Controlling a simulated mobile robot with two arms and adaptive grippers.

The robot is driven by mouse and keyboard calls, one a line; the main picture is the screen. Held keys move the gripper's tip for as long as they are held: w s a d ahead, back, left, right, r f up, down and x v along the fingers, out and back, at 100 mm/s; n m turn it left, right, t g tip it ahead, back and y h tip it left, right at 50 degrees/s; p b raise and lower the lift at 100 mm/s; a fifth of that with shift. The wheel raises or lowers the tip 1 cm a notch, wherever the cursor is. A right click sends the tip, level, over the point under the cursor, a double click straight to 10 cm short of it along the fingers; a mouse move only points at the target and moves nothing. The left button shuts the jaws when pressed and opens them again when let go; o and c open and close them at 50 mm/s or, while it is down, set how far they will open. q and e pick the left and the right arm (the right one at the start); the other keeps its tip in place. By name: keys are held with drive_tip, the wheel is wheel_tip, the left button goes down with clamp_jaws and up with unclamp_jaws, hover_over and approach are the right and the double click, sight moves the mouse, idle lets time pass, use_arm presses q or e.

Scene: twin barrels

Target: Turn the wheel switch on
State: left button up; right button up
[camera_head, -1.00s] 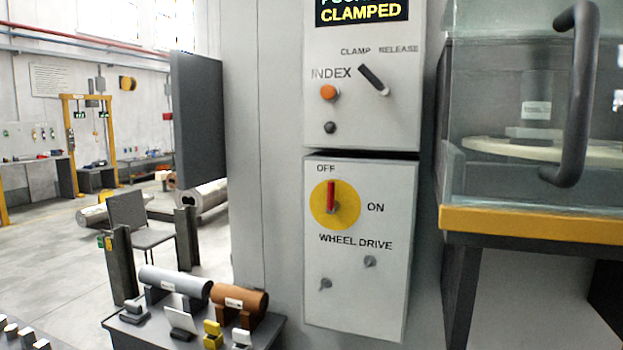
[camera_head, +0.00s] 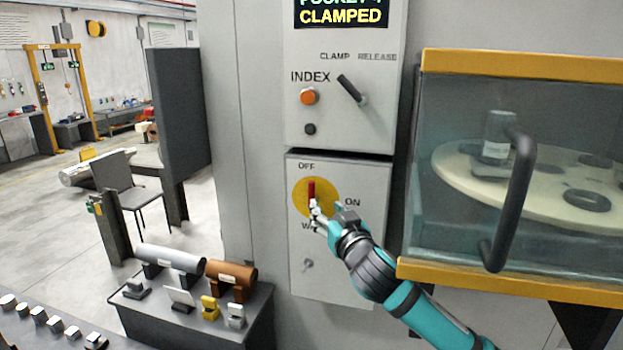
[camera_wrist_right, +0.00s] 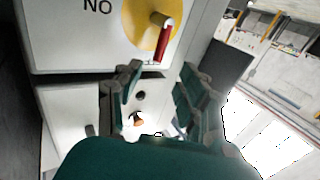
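The wheel switch is a red handle (camera_head: 311,187) on a yellow disc (camera_head: 329,187), on the lower panel marked WHEEL DRIVE. The handle points up at OFF; ON is to the right. My right gripper (camera_head: 326,212) is in front of the panel, covering the lower right of the disc and most of the WHEEL DRIVE label. In the right wrist view the two fingers of my right gripper (camera_wrist_right: 159,72) are spread with a gap between them. The red handle (camera_wrist_right: 163,43) lies beyond the fingertips, not between them. My left gripper is out of view.
Above is a panel with an orange INDEX button (camera_head: 309,96) and a black CLAMP/RELEASE lever (camera_head: 350,88). To the right stands a glazed, yellow-edged enclosure (camera_head: 415,185) with a dark handle (camera_head: 520,190). A small table (camera_head: 262,310) with cylinders stands lower left.

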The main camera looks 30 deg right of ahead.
sight(313, 190)
drive_tip(key=p+x, duration=0.4)
drive_tip(key=x, duration=0.7)
drive_tip(key=shift+r, duration=0.15)
drive_tip(key=shift+w+d+p, duration=0.15)
drive_tip(key=shift+w+p, duration=0.15)
drive_tip(key=shift+w, duration=0.2)
clamp_jaws()
drive_tip(key=shift+w+f, duration=0.2)
drive_tip(key=shift+f, duration=0.15)
